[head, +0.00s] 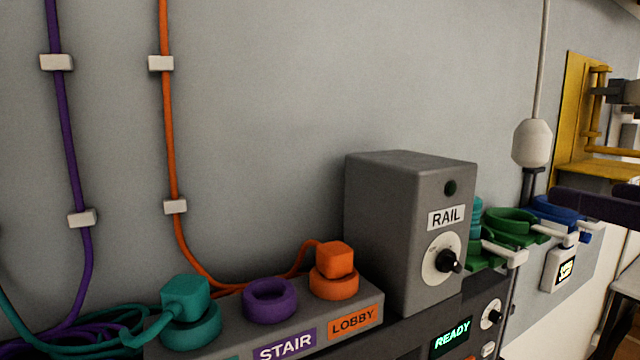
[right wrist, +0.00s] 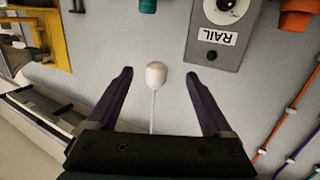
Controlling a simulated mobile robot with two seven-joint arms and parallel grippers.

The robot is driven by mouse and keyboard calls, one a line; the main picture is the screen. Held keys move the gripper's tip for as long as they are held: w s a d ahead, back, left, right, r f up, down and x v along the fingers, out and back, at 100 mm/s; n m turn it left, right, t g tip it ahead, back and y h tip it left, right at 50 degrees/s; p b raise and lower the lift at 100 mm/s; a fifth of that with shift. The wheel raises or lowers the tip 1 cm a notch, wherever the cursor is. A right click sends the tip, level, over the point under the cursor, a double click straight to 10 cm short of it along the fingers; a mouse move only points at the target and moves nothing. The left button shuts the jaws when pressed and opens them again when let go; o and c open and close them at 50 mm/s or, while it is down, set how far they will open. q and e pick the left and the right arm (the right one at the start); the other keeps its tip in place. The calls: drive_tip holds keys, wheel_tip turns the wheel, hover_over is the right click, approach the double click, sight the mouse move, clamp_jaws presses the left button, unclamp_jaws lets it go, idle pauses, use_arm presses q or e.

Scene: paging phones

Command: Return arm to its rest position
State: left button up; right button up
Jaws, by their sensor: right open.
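My right gripper (right wrist: 158,73) is open in the right wrist view, with its two dark purple fingers spread wide and nothing between them but a view of the wall. A white bulb-shaped pull on a cord (right wrist: 155,74) shows beyond the gap, apart from the fingers as far as I can tell. In the head view a dark finger of my right gripper (head: 598,203) comes in at the right edge, in front of the wall fittings. The rest of that arm is mostly out of frame. My left gripper is in neither view.
A grey RAIL box (head: 400,220) with a dial stands on the panel. An orange plug (head: 334,260) sits at LOBBY, a teal plug (head: 185,295) further left; the purple STAIR ring (head: 270,301) is empty. Green holders (head: 512,228) and a yellow bracket (head: 573,120) are at right.

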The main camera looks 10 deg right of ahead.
drive_tip(key=s+a+f+g, duration=0.3)
drive_tip(key=s+f+g, duration=0.1)
drive_tip(key=f, duration=0.3)
drive_tip(key=s+a+f+g, duration=0.3)
drive_tip(key=s+f, duration=0.1)
drive_tip(key=f, duration=0.4)
drive_tip(key=s+a+f+n+g, duration=0.1)
drive_tip(key=s+a+f+g, duration=0.1)
drive_tip(key=s, duration=0.4)
drive_tip(key=s+a+f+n+g, duration=0.1)
drive_tip(key=s+a+f+g, duration=0.2)
drive_tip(key=s, duration=0.3)
drive_tip(key=shift+f+g, duration=0.55)
drive_tip(key=shift+g, duration=0.15)
drive_tip(key=shift+a, duration=0.1)
